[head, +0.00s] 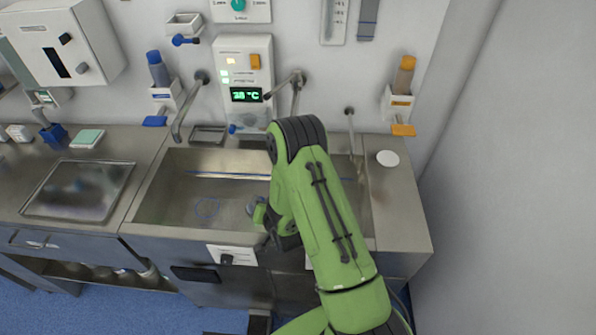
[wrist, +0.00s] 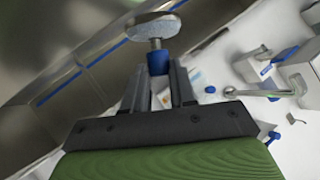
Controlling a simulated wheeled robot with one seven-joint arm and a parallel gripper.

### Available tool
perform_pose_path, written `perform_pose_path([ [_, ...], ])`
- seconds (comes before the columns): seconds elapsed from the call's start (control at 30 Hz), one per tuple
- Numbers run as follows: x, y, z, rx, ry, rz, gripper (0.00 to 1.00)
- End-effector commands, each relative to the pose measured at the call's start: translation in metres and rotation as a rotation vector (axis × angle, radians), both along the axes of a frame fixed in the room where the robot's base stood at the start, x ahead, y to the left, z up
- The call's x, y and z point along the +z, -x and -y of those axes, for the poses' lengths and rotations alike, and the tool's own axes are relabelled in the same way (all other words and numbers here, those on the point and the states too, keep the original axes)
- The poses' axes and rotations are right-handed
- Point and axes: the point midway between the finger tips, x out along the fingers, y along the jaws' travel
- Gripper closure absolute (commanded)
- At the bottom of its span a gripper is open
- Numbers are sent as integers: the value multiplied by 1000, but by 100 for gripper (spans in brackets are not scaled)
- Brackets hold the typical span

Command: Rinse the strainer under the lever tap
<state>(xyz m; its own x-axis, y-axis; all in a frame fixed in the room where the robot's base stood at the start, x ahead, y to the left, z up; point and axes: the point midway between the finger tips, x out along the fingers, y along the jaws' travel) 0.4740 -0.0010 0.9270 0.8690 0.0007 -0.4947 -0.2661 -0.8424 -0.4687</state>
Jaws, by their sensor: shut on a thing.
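My gripper (wrist: 158,80) is shut on the blue grip of a small metal piece with a flat, rounded head, which looks like the strainer (wrist: 152,27). A curved metal spout (head: 186,108) hangs over the back left of the basin. A second wall tap (head: 292,84) is behind my arm, and a thin spout (head: 350,125) stands to its right. I cannot tell if water runs.
A panel with a green display (head: 245,95) is on the wall between the taps. Dispensers with a blue lever (head: 155,121) and an orange lever (head: 403,130) flank the sink. A steel tray (head: 78,190) lies on the left counter.

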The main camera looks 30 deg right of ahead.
Motion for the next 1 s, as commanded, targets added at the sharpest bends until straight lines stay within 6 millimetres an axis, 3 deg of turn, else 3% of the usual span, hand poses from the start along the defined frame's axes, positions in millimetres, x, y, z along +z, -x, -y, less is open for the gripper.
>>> perform_pose_path([
  [1.0,-2,0,10,-2,-1,2,100],
])
